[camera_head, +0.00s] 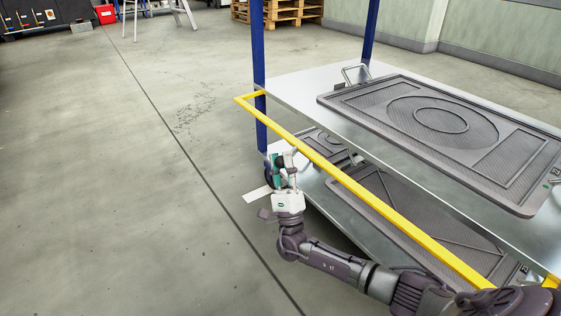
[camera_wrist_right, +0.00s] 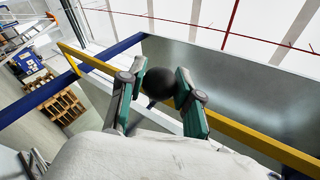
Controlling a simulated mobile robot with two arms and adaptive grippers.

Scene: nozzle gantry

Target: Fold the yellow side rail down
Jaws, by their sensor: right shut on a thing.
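The yellow side rail (camera_head: 340,172) runs along the near long side of the trolley, from the blue corner post to the lower right. It stands out beside the upper shelf, roughly level with it. My right gripper (camera_head: 283,163) is below the rail near its far left end, beside the blue post. In the right wrist view, its teal-sided fingers (camera_wrist_right: 158,88) are shut on a black round knob (camera_wrist_right: 158,82). The yellow rail (camera_wrist_right: 235,128) passes behind the fingers there. What the knob is fixed to is hidden. My left gripper is out of view.
The upper metal shelf (camera_head: 290,88) carries a grey ribbed tray (camera_head: 400,115); more trays (camera_head: 390,205) lie on the lower shelf. Blue posts (camera_head: 258,50) rise at the corners. The floor (camera_head: 130,200) to the left is clear. Pallets (camera_head: 285,12) and a stepladder stand far back.

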